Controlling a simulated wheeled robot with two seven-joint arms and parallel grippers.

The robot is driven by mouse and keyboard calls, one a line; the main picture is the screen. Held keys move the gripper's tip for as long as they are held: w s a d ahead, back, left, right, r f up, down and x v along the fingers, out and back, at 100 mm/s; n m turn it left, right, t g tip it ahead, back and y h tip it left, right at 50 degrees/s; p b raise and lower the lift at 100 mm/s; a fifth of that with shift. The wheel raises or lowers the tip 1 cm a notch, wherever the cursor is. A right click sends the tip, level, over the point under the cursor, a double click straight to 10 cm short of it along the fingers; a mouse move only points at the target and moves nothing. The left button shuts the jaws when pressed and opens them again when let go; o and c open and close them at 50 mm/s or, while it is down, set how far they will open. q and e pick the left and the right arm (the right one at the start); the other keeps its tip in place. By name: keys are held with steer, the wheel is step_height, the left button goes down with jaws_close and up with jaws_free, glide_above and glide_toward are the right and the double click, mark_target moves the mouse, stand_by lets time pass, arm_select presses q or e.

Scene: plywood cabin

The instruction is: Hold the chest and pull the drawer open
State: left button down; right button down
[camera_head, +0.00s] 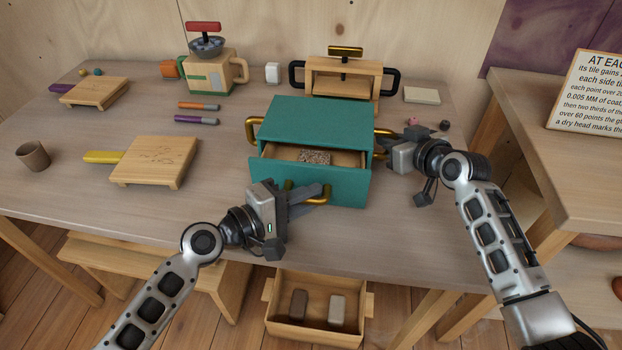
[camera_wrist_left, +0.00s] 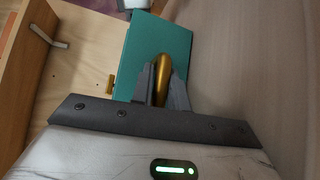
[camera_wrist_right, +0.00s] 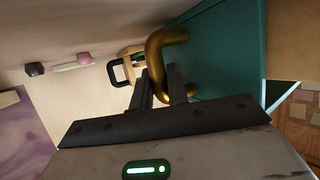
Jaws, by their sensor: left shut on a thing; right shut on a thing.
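A teal chest (camera_head: 320,122) stands on the table, with a brass handle on each side. Its drawer (camera_head: 325,188) is pulled partly out at the front, and a speckled block (camera_head: 314,157) lies inside it. My left gripper (camera_head: 308,195) is shut on the brass drawer handle (camera_wrist_left: 161,78) at the drawer's front. My right gripper (camera_head: 389,145) is shut on the chest's right side handle (camera_wrist_right: 160,58). The left side handle (camera_head: 254,130) is free.
A wooden board with a yellow handle (camera_head: 160,160) and a brown cup (camera_head: 33,156) are to the left. Purple and orange markers (camera_head: 198,106) lie behind. A wooden box with black handles (camera_head: 343,77) stands behind the chest. An open crate (camera_head: 318,318) is below the table's front edge.

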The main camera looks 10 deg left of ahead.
arm_select(q)
steer(key=s, duration=0.6)
steer(key=shift+f, duration=0.2)
arm_select(e)
steer(key=shift+r, duration=0.15)
arm_select(q)
steer(key=c, duration=1.7)
jaws_free()
steer(key=shift+w, duration=0.1)
arm_select(e)
steer(key=shift+d, duration=0.1)
steer(key=shift+w, duration=0.1)
arm_select(q)
steer(key=shift+r, duration=0.1)
steer(key=v, duration=1.2)
steer(key=shift+w, duration=0.1)
